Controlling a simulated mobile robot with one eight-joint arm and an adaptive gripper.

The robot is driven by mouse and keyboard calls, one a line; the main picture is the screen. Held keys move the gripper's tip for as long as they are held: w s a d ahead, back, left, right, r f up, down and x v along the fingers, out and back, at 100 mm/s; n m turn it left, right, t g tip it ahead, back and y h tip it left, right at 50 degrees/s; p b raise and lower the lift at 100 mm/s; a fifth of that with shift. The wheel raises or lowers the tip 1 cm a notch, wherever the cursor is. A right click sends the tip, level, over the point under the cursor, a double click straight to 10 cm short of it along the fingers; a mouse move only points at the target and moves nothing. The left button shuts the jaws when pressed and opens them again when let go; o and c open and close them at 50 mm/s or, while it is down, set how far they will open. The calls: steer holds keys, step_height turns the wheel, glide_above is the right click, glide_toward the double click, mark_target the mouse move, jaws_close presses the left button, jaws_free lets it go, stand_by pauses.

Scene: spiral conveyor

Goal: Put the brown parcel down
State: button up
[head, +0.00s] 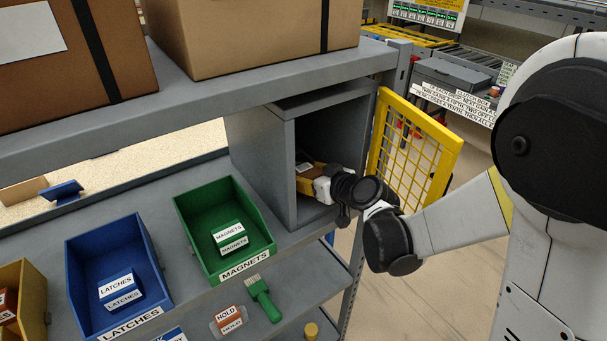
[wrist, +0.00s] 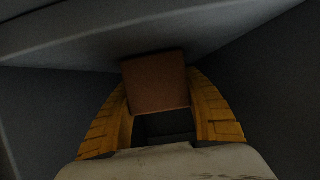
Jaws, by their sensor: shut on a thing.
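The small brown parcel (wrist: 157,82) is between the two yellow fingers of my gripper (wrist: 158,98). In the head view the parcel (head: 304,167) shows a pale label on top. My gripper (head: 311,180) is shut on it and reaches through the open front of a grey cubby (head: 262,172). The cubby's yellow mesh door (head: 413,150) stands open on the right. In the wrist view grey cubby walls surround the fingers. I cannot tell whether the parcel touches the cubby floor.
A green bin (head: 190,213) of magnets and a blue bin (head: 78,270) of latches stand left of the cubby. A green brush (head: 264,300) and a small box marked HOLD (head: 229,321) lie in front. Large cartons (head: 255,35) sit on the shelf above.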

steer(key=shift+f, duration=0.25)
steer(key=o, duration=1.2)
steer(key=shift+w+r, duration=0.1)
steer(key=shift+o, duration=0.2)
steer(key=shift+r, duration=0.15)
steer(key=shift+s+d+r, duration=0.15)
steer(key=shift+s, duration=0.05)
steer(key=p+v, duration=0.2)
steer(key=v, duration=0.9)
steer(key=shift+s, duration=0.25)
steer(key=shift+d, duration=0.1)
